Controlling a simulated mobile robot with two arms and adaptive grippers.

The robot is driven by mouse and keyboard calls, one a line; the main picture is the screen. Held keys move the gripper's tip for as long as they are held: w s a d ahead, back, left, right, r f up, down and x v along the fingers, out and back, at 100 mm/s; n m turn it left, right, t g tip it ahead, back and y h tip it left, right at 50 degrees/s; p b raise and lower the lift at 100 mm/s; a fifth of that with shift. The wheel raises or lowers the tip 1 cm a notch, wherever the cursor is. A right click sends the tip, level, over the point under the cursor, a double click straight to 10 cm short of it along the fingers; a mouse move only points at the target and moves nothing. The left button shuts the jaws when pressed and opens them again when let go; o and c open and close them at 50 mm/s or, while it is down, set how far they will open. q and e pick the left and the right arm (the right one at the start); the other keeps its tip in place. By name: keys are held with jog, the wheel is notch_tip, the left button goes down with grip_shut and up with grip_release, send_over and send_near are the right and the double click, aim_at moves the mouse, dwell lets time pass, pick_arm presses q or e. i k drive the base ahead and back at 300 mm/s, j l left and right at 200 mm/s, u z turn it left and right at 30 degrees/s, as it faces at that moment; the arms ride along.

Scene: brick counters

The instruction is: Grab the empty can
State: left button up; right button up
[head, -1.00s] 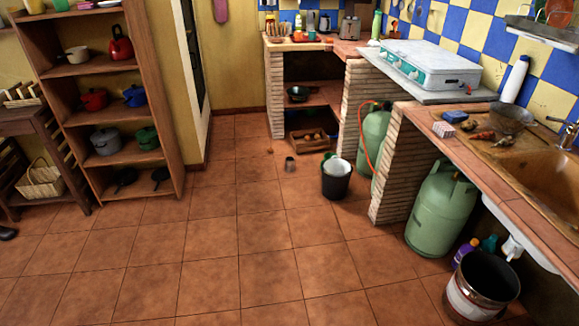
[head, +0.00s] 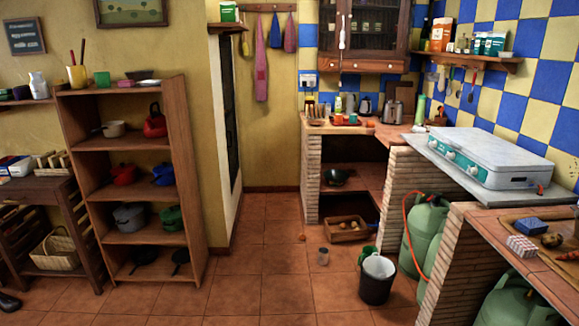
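Neither of my grippers is in view.
A wooden shelf (head: 150,238) with pots stands on the left. Brick counters (head: 455,262) and green gas bottles (head: 427,240) line the right. The tiled floor (head: 255,290) before the can is clear.

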aim_at(323, 252)
jog(key=i, duration=0.95)
jog(key=i+z, duration=0.1)
jog(key=i, duration=0.9)
jog(key=i+z, duration=0.25)
jog(key=i, duration=0.25)
jog(key=i+z, duration=0.25)
jog(key=i, duration=0.2)
jog(key=i+j+z, duration=0.15)
jog(key=i+z, duration=0.15)
jog(key=i, duration=0.15)
jog(key=i+j+z, duration=0.25)
jog(key=i, duration=0.2)
